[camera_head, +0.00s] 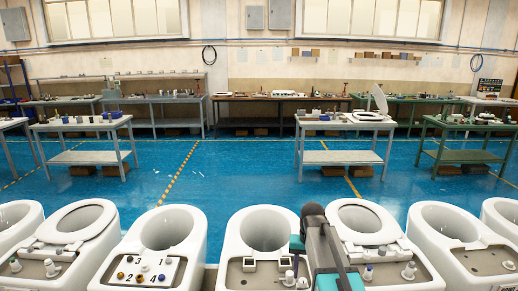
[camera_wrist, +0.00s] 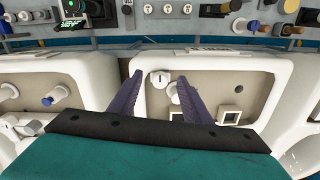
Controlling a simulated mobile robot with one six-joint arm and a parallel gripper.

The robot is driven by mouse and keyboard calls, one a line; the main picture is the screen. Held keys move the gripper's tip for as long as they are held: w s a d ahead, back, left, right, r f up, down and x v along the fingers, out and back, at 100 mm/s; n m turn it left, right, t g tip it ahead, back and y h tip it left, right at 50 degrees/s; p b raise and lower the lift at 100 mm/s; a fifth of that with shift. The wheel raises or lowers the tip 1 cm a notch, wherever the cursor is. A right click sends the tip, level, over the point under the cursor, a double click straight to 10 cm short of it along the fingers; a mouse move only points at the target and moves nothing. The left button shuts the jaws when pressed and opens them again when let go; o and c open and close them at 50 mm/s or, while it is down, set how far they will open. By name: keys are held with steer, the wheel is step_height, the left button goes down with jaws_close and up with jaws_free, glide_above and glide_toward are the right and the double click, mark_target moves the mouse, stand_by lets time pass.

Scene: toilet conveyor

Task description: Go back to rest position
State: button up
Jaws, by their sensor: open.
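My gripper (camera_wrist: 157,85) shows in the wrist view with its two dark purple fingers spread apart and nothing clamped between them. It is over the grey deck of a white toilet. A white square fitting (camera_wrist: 160,78) and a white cylindrical fitting (camera_wrist: 175,94) show between and beyond the fingers; I cannot tell their exact distance from the tips. Another square fitting (camera_wrist: 229,115) lies to the right. In the head view my arm reaches forward at the lower middle, over the right side of a white toilet (camera_head: 240,240); the fingertips are hidden there.
A panel with switches (camera_wrist: 190,10) tops the wrist view. Blue floor (camera_head: 230,170) is clear beyond; workbenches (camera_head: 345,122) stand farther back.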

steer(key=shift+n+g, duration=0.9)
steer(key=s+f+b, duration=0.1)
steer(key=s+f, duration=0.6)
steer(key=f, duration=0.3)
steer(key=s+f+b, duration=0.2)
steer(key=s+f, duration=0.5)
steer(key=f, duration=0.4)
steer(key=s+f+b, duration=0.2)
steer(key=s+f, duration=0.5)
steer(key=f, duration=0.3)
steer(key=shift+s+d+f, duration=0.1)
steer(key=shift+s+f, duration=0.15)
steer(key=shift+f, duration=0.05)
steer(key=s+f+g+b, duration=0.4)
steer(key=s+f+b, duration=0.4)
steer(key=s+f, duration=1)
steer(key=shift+s+f, duration=0.2)
steer(key=shift+f, duration=0.35)
